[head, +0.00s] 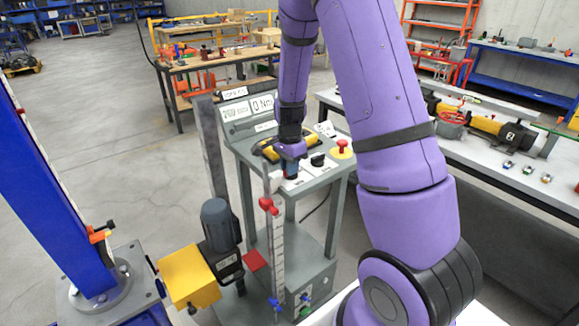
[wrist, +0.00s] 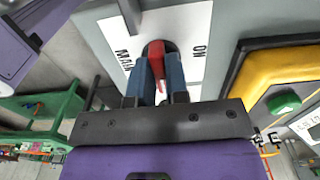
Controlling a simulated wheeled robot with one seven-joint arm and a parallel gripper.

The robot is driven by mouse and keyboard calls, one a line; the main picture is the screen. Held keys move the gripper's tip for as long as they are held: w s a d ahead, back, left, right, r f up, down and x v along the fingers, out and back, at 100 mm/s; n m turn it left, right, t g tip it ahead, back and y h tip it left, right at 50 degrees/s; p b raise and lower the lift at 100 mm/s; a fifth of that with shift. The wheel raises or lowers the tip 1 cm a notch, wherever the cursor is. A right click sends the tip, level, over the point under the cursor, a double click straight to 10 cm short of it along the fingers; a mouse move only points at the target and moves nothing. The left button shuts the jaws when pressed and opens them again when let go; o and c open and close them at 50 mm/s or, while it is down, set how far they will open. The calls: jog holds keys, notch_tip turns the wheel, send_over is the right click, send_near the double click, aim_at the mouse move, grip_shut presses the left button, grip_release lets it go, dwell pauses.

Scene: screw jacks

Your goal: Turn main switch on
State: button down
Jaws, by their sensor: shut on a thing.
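The main switch has a red handle (wrist: 156,62) on a round dark base, set in a white label plate (wrist: 193,30) on the grey panel. In the wrist view "MAIN" reads to the left of the handle and "ON" to the right. My gripper (wrist: 159,76) has its blue fingers on either side of the red handle, shut on it. In the head view my gripper (head: 291,170) reaches down to the front of the control console (head: 240,150). The switch itself is hidden there behind the fingers.
On the console, a black knob (head: 318,160) and a red emergency button (head: 342,147) on yellow sit right of my gripper. A yellow-framed control unit (wrist: 292,75) with a green button is close by in the wrist view. The display (head: 262,105) reads 0 Nm.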

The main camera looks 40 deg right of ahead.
jog(key=n, duration=0.4)
jog(key=shift+s+n, duration=0.1)
jog(key=shift+n, duration=0.3)
jog(key=n, duration=0.4)
jog(key=shift+s+d+n, duration=0.1)
jog(key=shift+d+n, duration=0.05)
jog(key=shift+n, duration=0.15)
jog(key=n, duration=0.4)
jog(key=shift+s+d+n, duration=0.1)
jog(key=shift+d+n, duration=0.05)
jog(key=shift+n, duration=1.95)
jog(key=c, duration=1.1)
grip_release()
